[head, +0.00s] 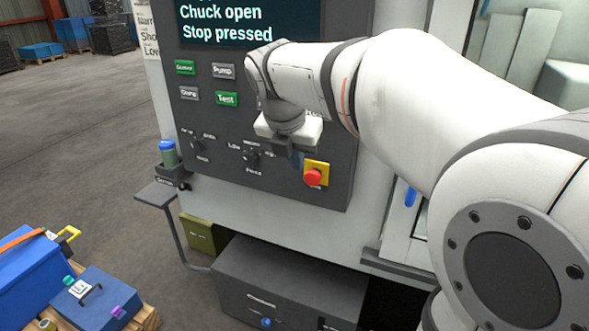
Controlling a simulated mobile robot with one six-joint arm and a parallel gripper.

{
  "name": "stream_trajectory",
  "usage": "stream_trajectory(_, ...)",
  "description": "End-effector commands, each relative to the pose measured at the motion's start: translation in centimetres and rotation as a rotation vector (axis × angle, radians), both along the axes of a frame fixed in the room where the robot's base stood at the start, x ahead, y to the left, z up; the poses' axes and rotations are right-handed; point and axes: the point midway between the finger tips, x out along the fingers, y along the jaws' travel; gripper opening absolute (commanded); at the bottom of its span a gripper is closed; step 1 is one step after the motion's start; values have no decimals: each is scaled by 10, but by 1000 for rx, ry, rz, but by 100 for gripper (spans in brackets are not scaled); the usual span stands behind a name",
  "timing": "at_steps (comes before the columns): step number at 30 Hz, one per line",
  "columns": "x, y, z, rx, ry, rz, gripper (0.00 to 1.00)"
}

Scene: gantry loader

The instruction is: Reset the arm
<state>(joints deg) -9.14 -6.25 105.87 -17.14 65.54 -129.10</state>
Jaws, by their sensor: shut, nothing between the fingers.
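My arm reaches in from the right of the head view, and its wrist bends down in front of the machine's grey control panel (225,130). My gripper (297,160) points down and is shut and empty. It is just left of and above the red stop button (313,177) on its yellow plate; I cannot tell whether it touches the panel. The screen (235,25) reads "Chuck open" and "Stop pressed". Part of the panel behind my wrist is hidden.
Panel buttons (226,99) and knobs (250,155) lie left of my gripper. A small shelf (155,194) and a bottle (168,152) stick out at the machine's left side. Blue boxes (95,300) sit at lower left. A dark drawer unit (285,280) is below. The floor at left is open.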

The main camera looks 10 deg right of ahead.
Motion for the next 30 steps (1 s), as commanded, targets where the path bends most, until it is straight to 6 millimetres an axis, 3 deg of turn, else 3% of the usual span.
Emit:
stream_trajectory(6,-3,3,9,0,1,1,0)
stream_trajectory(17,-7,2,7,15,-5,-33,0)
stream_trajectory(23,-33,-4,-11,152,-63,-355,0)
stream_trajectory(30,-80,-11,-47,391,-149,-966,0)
